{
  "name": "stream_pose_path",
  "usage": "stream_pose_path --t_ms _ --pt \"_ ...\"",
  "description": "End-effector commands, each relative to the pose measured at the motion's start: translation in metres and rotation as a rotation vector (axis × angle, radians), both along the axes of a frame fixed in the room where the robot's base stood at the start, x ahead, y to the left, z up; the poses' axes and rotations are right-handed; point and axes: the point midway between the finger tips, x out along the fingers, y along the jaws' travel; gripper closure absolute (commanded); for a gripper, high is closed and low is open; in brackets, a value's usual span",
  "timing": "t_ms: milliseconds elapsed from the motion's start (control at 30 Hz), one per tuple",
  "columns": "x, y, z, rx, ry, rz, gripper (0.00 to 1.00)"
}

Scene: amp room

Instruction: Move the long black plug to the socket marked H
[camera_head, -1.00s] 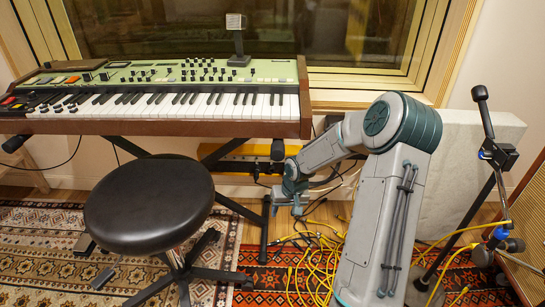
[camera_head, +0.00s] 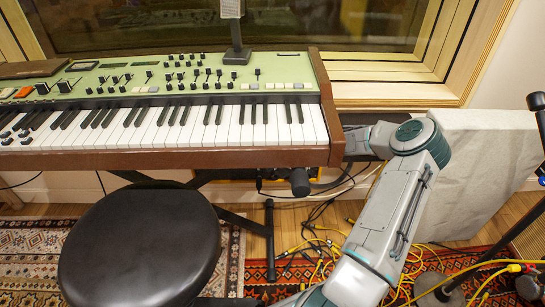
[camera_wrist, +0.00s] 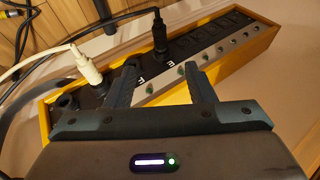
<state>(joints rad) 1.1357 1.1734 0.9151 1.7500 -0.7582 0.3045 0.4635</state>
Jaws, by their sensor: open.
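In the wrist view a long black plug (camera_wrist: 159,36) stands upright in the dark socket panel of a yellow-sided box (camera_wrist: 222,68), with its cable leading off to the upper left. My gripper (camera_wrist: 159,66) is open and empty, its fingertips a little in front of the plug and apart from it. I cannot read an H. In the head view my gripper is hidden behind the keyboard's right end.
A white plug (camera_wrist: 90,70) stands left of the black one, and empty sockets (camera_wrist: 205,38) lie to the right. The keyboard (camera_head: 200,158) overhangs the box. A black stool (camera_head: 140,245) stands in front. Yellow cables (camera_head: 325,255) litter the floor, with a grey block (camera_head: 480,175) at right.

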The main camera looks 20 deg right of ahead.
Motion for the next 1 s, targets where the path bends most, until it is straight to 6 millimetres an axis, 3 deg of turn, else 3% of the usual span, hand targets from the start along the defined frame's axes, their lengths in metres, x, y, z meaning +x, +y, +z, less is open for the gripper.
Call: stream_pose_path --t_ms 267,700,1000 --pt "0.010 0.000 -0.022 0.006 -0.005 -0.016 0.51" --pt "0.052 0.026 -0.090 0.006 -0.004 -0.017 0.51" --pt "0.068 0.036 -0.110 0.005 -0.004 -0.016 0.51"
